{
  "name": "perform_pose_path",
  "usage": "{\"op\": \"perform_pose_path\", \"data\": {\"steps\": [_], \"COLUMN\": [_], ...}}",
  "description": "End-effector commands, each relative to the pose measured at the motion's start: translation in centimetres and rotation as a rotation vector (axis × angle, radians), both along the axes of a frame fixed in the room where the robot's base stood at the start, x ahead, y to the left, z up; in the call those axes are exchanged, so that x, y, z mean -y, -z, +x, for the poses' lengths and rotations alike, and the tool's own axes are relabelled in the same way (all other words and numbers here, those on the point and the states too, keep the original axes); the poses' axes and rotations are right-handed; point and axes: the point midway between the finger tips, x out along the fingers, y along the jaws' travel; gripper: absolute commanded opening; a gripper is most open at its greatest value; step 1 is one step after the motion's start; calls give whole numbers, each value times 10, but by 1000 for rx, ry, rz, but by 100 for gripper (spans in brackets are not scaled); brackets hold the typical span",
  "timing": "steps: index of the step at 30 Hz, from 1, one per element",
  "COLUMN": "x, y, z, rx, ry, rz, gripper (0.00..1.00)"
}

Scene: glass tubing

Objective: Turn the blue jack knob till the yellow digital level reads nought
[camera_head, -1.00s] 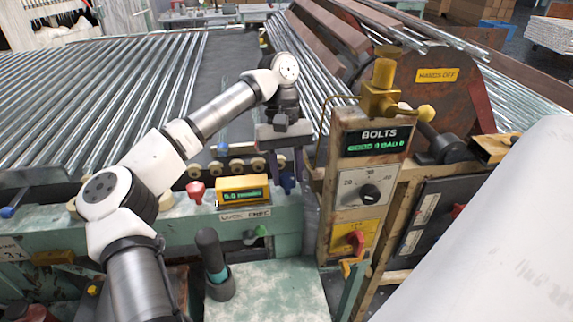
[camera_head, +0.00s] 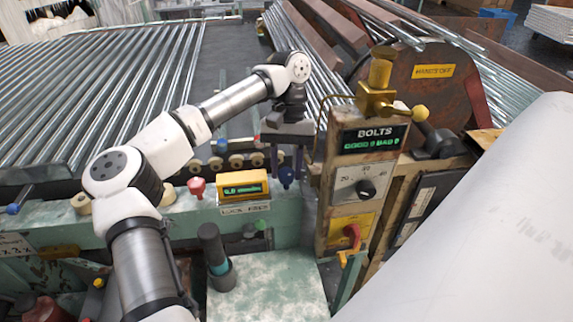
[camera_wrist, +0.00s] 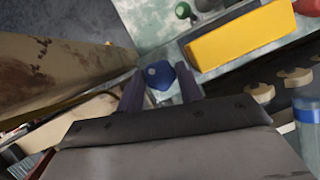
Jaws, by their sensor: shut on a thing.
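The blue jack knob (camera_wrist: 160,75) sits between the two fingers of my gripper (camera_wrist: 160,88) in the wrist view, and the fingers are shut on it. In the head view the blue knob (camera_head: 286,175) shows below my gripper (camera_head: 286,168), which points down. The yellow digital level (camera_head: 243,186) sits on the green rail just left of the knob. Its green display is lit, but the digits are too blurred to read surely. The yellow level (camera_wrist: 240,38) also shows in the wrist view, upper right of the knob.
A red knob (camera_head: 196,187) is left of the level. Rollers (camera_head: 236,162) and glass tubes (camera_head: 100,95) lie behind. A dark upright cylinder (camera_head: 213,250) stands in front.

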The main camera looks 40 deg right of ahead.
Motion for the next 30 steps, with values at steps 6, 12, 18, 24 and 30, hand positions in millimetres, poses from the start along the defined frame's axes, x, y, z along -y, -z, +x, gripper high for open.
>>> {"op": "perform_pose_path", "data": {"steps": [6,12,18,24,30], "x": [0,0,0,-1,-2], "y": [0,0,1,5,5], "z": [1,0,0,1,2], "rx": [2,1,0,-2,-3], "ry": [-2,-2,-22,-167,-392], "rz": [-2,-2,0,-2,-3], "gripper": [48,57,57,57,57]}}
